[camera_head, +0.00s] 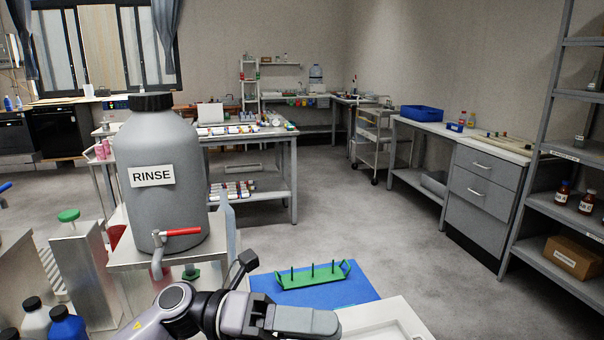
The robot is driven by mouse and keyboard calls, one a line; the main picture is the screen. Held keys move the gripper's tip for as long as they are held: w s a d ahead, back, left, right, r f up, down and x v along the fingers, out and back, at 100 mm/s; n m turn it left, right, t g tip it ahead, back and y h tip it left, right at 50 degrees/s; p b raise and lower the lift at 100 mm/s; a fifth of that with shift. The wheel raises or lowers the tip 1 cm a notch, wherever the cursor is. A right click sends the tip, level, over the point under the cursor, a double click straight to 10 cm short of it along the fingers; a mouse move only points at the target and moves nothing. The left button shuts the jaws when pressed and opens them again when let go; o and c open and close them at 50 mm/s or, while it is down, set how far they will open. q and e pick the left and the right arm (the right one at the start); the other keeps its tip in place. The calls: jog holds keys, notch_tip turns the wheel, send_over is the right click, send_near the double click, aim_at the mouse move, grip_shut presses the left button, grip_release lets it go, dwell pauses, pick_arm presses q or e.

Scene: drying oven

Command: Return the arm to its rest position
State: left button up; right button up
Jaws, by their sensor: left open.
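My left arm comes in from the bottom left, low in the head view. Its gripper (292,319) is near the bottom middle, in front of the blue mat (352,292) and the white surface (385,322). The gripper is open, and I see nothing held in it. A green rack (312,276) with upright pegs stands on the mat just beyond the gripper, apart from it in the picture. My right gripper is not in view.
A big grey RINSE jug (160,200) with a red-handled tap stands on a stand left of the gripper. Several bottles (67,324) are at the bottom left. A shelf rack (540,222) and drawer cabinet (482,190) are at right. Open floor (400,250) lies between.

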pick_arm(q)
jog(key=w+a+f+n+t+y, duration=0.2)
jog(key=a+f+n+t+y, duration=0.35)
jog(key=f+n+t, duration=0.75)
jog(key=w+a+f+n+t+y, duration=0.2)
jog(key=a+n+t+y, duration=0.4)
jog(key=n, duration=1.3)
jog(key=s+a+f+n+g+y, duration=0.2)
jog(key=s+a+f+n, duration=0.3)
jog(key=s+f, duration=0.2)
jog(key=s+a+f+n+g+y, duration=0.2)
jog(key=s+a+f+n, duration=0.3)
jog(key=s+f, duration=0.3)
notch_tip(320, 180, down, 5)
jog(key=shift+s+a+r+n+g+y, duration=0.2)
jog(key=shift+s+a+n+g+y, duration=0.1)
jog(key=shift+y, duration=0.15)
